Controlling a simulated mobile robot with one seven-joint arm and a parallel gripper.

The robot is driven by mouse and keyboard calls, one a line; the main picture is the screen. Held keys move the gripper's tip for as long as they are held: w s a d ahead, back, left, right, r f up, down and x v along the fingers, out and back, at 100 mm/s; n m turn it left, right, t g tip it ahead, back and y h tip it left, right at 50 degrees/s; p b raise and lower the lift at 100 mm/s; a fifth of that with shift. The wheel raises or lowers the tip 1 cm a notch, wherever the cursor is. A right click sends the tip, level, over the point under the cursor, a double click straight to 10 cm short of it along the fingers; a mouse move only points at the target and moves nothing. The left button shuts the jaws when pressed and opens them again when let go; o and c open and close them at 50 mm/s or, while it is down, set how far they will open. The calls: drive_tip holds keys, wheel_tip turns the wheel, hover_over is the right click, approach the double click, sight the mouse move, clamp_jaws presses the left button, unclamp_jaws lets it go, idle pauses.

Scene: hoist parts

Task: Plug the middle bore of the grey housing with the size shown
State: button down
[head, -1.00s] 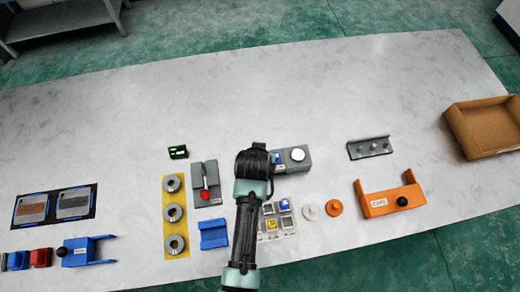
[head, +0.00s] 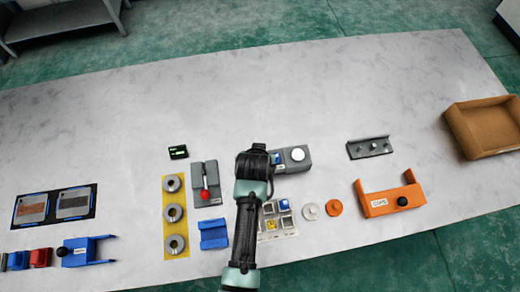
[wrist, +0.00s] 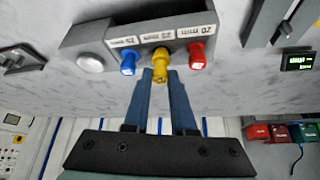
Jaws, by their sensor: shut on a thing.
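The grey housing (wrist: 130,40) shows in the wrist view with a blue plug (wrist: 127,63), a yellow plug (wrist: 160,60) and a red plug (wrist: 196,53) along its face. White size labels sit by them, upside down and hard to read. The yellow plug is at the middle position. My gripper (wrist: 159,76) is shut on the yellow plug, a finger on each side of it. How deep the plug sits cannot be told. In the head view the housing (head: 298,166) is partly hidden by my arm, and the fingertips are hidden.
A small display (head: 178,152) with green text stands to the left; its text is unreadable. A tray (head: 278,238) with blue and yellow pieces lies in front of the housing. A grey block with a red knob (head: 205,195) stands left of my arm. The table behind is clear.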

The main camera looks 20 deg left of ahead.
drive_tip(key=shift+f, duration=0.9)
idle(3.4)
drive_tip(key=c, duration=0.7)
unclamp_jaws()
drive_tip(key=shift+o, duration=0.2)
drive_tip(key=shift+r, duration=0.15)
wheel_tip(320, 180, up, 7)
drive_tip(key=p, duration=0.6)
drive_tip(key=shift+p, duration=0.35)
